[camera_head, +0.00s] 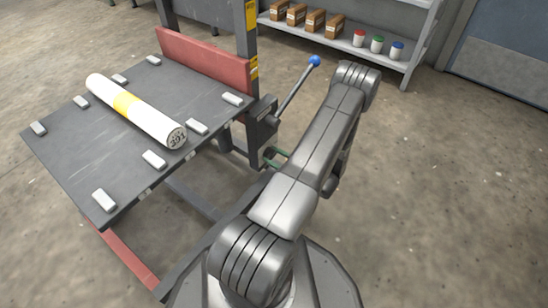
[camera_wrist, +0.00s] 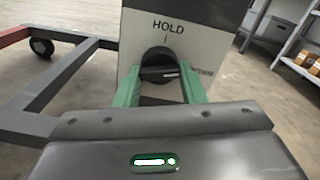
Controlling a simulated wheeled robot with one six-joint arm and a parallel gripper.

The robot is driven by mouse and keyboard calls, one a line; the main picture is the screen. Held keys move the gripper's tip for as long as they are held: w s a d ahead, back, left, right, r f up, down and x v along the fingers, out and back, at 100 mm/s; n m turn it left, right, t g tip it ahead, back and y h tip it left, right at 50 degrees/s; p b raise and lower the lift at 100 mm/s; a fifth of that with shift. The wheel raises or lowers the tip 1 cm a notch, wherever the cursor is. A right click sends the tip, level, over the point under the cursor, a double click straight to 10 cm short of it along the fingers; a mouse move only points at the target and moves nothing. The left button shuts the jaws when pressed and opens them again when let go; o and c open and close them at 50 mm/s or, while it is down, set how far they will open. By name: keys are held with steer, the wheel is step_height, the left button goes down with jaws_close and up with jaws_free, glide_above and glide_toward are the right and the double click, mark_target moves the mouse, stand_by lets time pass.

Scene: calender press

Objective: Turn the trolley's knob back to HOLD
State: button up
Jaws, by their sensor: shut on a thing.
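The black round knob (camera_wrist: 157,55) is on the pale front panel (camera_wrist: 205,48) of a grey box in the wrist view. HOLD is printed above it with a short tick line below the word. A partly covered label, seemingly BYPASS, is to its right. The knob's grip bar lies about level, across the line to HOLD. My gripper (camera_wrist: 161,80) has its two green fingers shut on the knob, one on each side.
A white roll (camera_head: 108,92) with a yellow band lies on the trolley's dark top between light blocks. A blue-tipped lever (camera_head: 295,88) rises near my arm. A shelf (camera_head: 375,62) with boxes and jars stands behind. Open floor lies to the right.

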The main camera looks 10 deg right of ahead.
steer(key=shift+w+d+r+n, duration=0.1)
steer(key=shift+n, duration=3.45)
steer(key=shift+r+n, duration=0.1)
steer(key=shift+n, duration=3.75)
steer(key=o, duration=1)
steer(key=shift+d, duration=0.1)
steer(key=p+v, duration=0.3)
steer(key=v, duration=1)
steer(key=shift+s+d, duration=0.2)
steer(key=shift+s, duration=0.1)
